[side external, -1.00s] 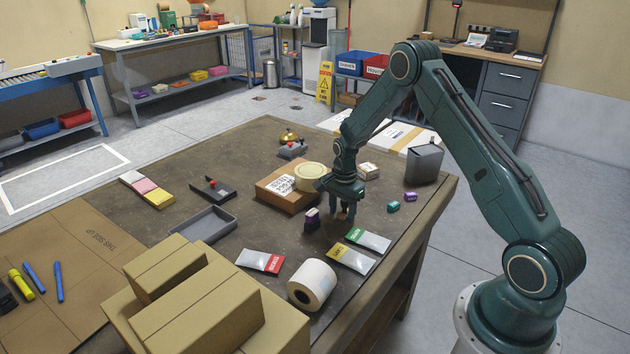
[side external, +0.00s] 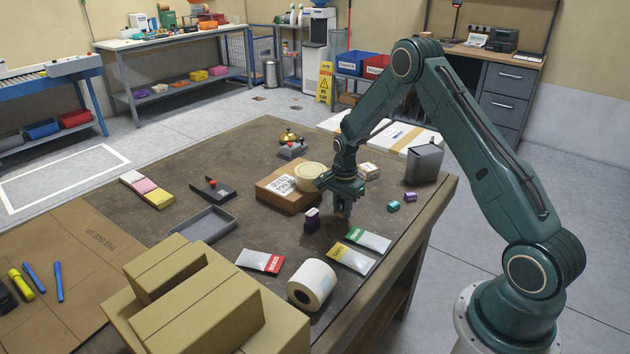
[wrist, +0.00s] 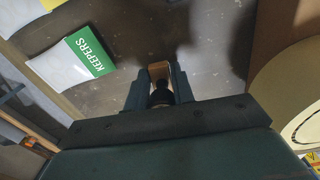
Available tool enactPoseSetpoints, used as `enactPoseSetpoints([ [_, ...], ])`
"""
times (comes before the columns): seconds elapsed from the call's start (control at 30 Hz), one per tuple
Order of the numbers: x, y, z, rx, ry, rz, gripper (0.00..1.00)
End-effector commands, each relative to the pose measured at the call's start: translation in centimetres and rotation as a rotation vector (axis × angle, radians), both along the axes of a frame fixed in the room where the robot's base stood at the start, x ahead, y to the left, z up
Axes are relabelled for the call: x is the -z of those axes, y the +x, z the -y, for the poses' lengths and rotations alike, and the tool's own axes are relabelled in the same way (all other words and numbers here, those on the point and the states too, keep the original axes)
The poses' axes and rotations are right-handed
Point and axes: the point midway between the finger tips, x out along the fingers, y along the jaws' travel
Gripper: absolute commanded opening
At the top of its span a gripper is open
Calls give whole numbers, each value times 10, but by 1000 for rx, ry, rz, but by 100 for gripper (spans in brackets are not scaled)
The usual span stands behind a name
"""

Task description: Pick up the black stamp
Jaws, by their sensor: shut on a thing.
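My gripper (side external: 343,209) points down over the right part of the brown table. In the wrist view its fingers (wrist: 160,82) are shut on the black stamp, which shows a round black knob (wrist: 160,95) and a brown block (wrist: 159,70) between the fingertips. In the side view only a small brown part of the stamp (side external: 340,214) shows under the fingers. It is low at the tabletop; I cannot tell whether it touches it. A separate dark block with a pale top (side external: 312,221) stands just left of my gripper.
A green-ended pouch (side external: 368,240), a yellow-ended pouch (side external: 350,258) and a red-ended pouch (side external: 260,260) lie in front. A tape roll sits on a carton (side external: 285,194) behind left. Small teal (side external: 393,206) and purple (side external: 410,197) blocks are at right.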

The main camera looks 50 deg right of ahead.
Motion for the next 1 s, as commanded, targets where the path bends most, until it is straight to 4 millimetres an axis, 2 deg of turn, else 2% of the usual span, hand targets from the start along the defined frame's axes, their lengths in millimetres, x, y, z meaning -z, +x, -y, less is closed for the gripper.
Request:
enactPoseSetpoints([
  [0.27,-35,1,0,0,-1,4,2],
  [0.7,-128,1,0,0,-2,5,2],
  [1.0,-177,0,0,0,-1,3,2],
])
